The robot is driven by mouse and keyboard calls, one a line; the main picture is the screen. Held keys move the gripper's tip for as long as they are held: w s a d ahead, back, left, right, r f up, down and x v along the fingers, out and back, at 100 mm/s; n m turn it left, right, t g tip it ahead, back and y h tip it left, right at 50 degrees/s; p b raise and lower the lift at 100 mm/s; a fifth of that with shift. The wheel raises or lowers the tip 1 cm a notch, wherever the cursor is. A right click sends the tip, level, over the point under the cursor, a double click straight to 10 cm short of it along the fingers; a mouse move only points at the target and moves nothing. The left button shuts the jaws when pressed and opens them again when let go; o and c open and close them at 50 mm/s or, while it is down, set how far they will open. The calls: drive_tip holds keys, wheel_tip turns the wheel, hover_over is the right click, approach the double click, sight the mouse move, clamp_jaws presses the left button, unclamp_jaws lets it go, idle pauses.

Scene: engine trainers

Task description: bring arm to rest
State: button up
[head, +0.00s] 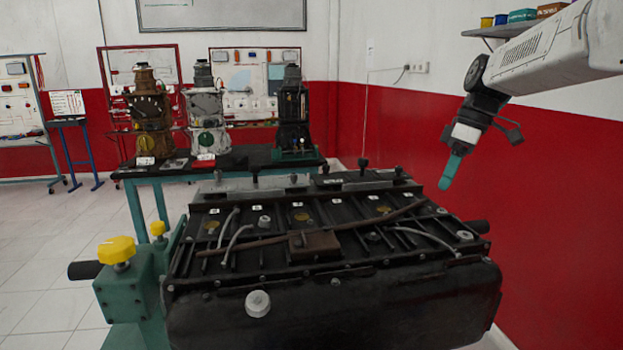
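My arm reaches in from the upper right of the head view, and my gripper (452,170) hangs down at its end, in the air above the right back corner of a black engine block (330,310). One teal fingertip shows; whether a second finger lies behind it cannot be seen. I see nothing held in it. A gap shows in the picture between the fingertip and the engine's top.
The engine sits on a green stand (128,290) with yellow knobs (117,250). Behind it, a table (225,167) carries several smaller engine units. A shelf (500,31) with small boxes is at the upper right, near my arm. A red and white wall (560,220) stands at right.

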drive_tip(key=s+f+m+h, duration=0.1)
drive_tip(key=s+f+m, duration=0.2)
drive_tip(key=s, duration=0.8)
drive_tip(key=s+a+f+m+t+h, duration=0.1)
drive_tip(key=s+f+m, duration=0.2)
drive_tip(key=s, duration=0.9)
drive_tip(key=s+a+f+m+t+h, duration=0.1)
drive_tip(key=s+f+m, duration=0.2)
drive_tip(key=s, duration=0.9)
drive_tip(key=shift+f+m+h, duration=0.2)
drive_tip(key=shift+m+h, duration=0.1)
drive_tip(key=shift+m, duration=0.9)
